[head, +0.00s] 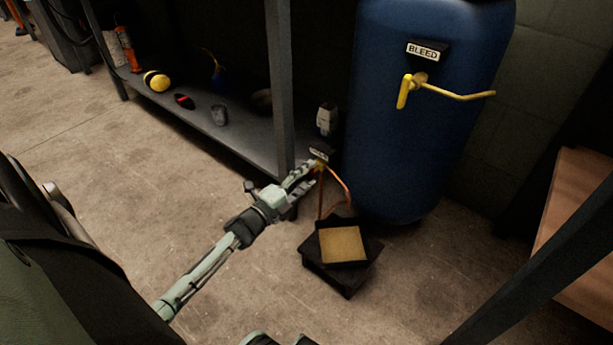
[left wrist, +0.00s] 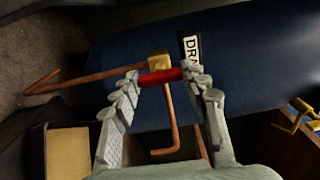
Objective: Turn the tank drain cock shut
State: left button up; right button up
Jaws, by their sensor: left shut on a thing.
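The blue tank (head: 405,165) stands upright at the back right. The drain cock is low at its left side, under a dark label (head: 319,152). In the left wrist view the cock shows as a brass body (left wrist: 159,60) with a red handle (left wrist: 160,77) and copper pipe (left wrist: 172,125) below. My left gripper (head: 315,168) is at the cock, its fingers shut on the red handle, with one fingertip at each end (left wrist: 165,80). In the head view the fingers mostly hide the handle. My right gripper is not in view.
A black tray with a tan pad (head: 343,244) lies on the floor below the cock. A yellow bleed valve (head: 413,88) sits higher on the tank. A grey shelf (head: 180,105) with several small items and an upright post (head: 281,90) stand to the left. A wooden surface (head: 570,230) is at right.

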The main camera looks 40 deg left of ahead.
pick_arm(q)
jog(key=o, duration=1.2)
jog(key=shift+c, duration=0.2)
jog(key=shift+s, duration=0.1)
jog(key=s+a, duration=0.1)
jog(key=s, duration=1)
jog(key=shift+s, duration=0.4)
